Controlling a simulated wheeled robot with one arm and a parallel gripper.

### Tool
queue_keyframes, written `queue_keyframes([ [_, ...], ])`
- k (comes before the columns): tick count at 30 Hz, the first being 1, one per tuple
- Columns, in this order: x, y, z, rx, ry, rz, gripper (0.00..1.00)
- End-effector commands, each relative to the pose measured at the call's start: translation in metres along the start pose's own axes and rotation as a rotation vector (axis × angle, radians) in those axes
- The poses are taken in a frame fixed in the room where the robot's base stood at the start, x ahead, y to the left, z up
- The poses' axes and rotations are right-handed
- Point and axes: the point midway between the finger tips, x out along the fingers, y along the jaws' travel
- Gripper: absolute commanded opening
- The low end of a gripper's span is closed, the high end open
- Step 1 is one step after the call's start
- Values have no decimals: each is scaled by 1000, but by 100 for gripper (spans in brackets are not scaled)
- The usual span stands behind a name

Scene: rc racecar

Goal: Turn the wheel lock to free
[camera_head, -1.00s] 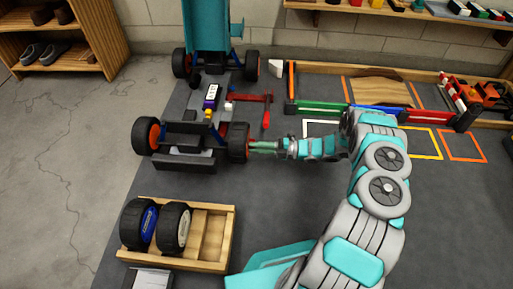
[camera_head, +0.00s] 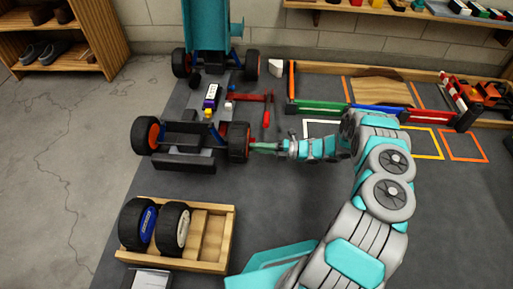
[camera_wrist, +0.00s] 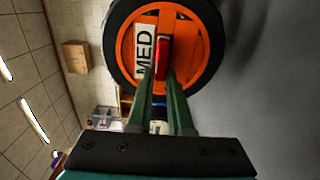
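The racecar (camera_head: 183,160) stands on the dark mat with its teal body part raised at the back. Its near right wheel (camera_head: 239,142) is a black tyre; in the wrist view the wheel (camera_wrist: 195,45) shows an orange hub with a white label reading "MED". The wheel lock (camera_wrist: 163,52) is a red bar standing upright across the hub's middle in the wrist view. My gripper (camera_head: 255,147) reaches the wheel from the right. Its green fingers (camera_wrist: 161,75) are close together with the lock's red bar between their tips, and appear shut on it. The tips partly hide the bar's lower end.
A wooden tray (camera_head: 228,240) with two loose wheels (camera_head: 156,226) lies in front of the car. A red stand (camera_head: 266,117) is close behind my gripper. Coloured barriers (camera_head: 378,113) and a wooden frame lie at the back right. The mat right of my arm is mostly clear.

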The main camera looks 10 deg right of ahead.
Motion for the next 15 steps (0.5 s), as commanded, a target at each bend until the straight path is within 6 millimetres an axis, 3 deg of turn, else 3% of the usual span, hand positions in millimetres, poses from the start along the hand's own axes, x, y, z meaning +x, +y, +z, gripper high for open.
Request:
queue_keyframes([
  [1,-1,-1,0,0,-1,-1,23],
  [8,0,0,0,1,-1,-1,48],
  [15,-1,0,0,1,0,0,48],
])
